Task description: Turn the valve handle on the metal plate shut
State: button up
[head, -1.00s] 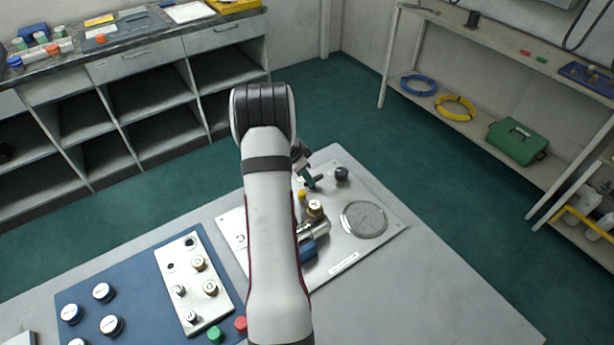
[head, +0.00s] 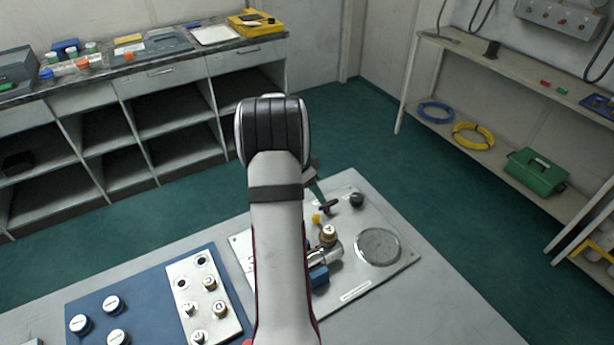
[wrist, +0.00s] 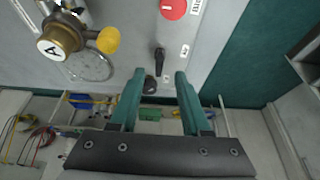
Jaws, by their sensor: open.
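The metal plate (head: 350,285) lies on the grey table and carries several fittings. A short black lever (head: 327,206) sits near its far edge, and it also shows in the wrist view (wrist: 159,62), pointing along the picture's vertical. My gripper (head: 317,193) is above the plate's far part, mostly hidden behind my arm. In the wrist view my gripper (wrist: 159,75) has its two teal fingers apart, one on either side of the lever's line. The lever appears just beyond the tips; I see no contact. A black round knob (wrist: 150,84) shows between the fingers.
A brass knob marked A (wrist: 60,38) with a yellow knob (wrist: 108,40) stands beside the lever. A red round piece (wrist: 173,8) is close by. The plate also has a round metal disc (head: 378,246) and a blue part (head: 318,277). A blue panel (head: 150,300) lies left.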

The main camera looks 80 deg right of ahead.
jog(key=v, duration=1)
jog(key=w+a+r+n+t+y, duration=0.1)
jog(key=w+a+r+n, duration=0.35)
jog(key=a, duration=0.85)
jog(key=w+a+r+n+t+y, duration=0.15)
jog(key=w+a+n, duration=0.5)
jog(key=a, duration=0.65)
jog(key=s+a+f+n+y, duration=0.1)
jog(key=s+a+n, duration=0.3)
jog(key=a, duration=0.7)
jog(key=s+a+f+n+y, duration=0.1)
jog(key=s+a+n, duration=0.4)
jog(key=a, duration=0.6)
jog(key=shift+f+n, duration=0.2)
jog(key=shift+n, duration=0.2)
jog(key=shift+t, duration=0.25)
